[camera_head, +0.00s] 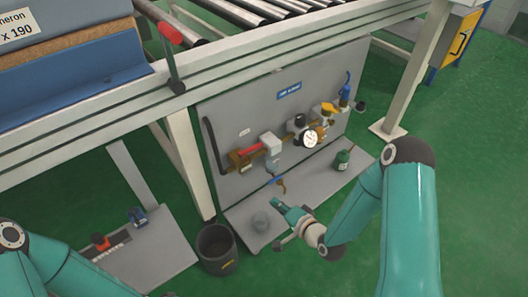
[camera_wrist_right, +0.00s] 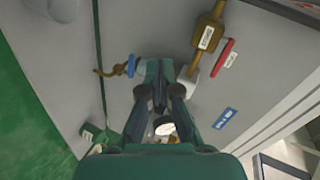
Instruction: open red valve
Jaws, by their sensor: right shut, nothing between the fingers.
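The red valve is a red lever (camera_head: 249,149) on a brass body (camera_head: 238,159) at the left end of the pipe run on the grey panel. In the right wrist view the red lever (camera_wrist_right: 223,57) lies beside the brass body (camera_wrist_right: 205,42), right of my fingers. My right gripper (camera_head: 276,203) is shut and empty, low in front of the panel and below the red lever, apart from it. In the right wrist view its closed fingers (camera_wrist_right: 160,75) cover part of the panel. My left arm shows at the lower left, but its gripper is out of view.
A blue-handled tap (camera_head: 274,181) hangs near my right gripper. A white box (camera_head: 270,143), pressure gauge (camera_head: 311,138) and blue valve (camera_head: 345,92) are further right. A green bottle (camera_head: 342,160) stands on the base plate. A black bucket (camera_head: 216,250) and table leg (camera_head: 188,160) are left.

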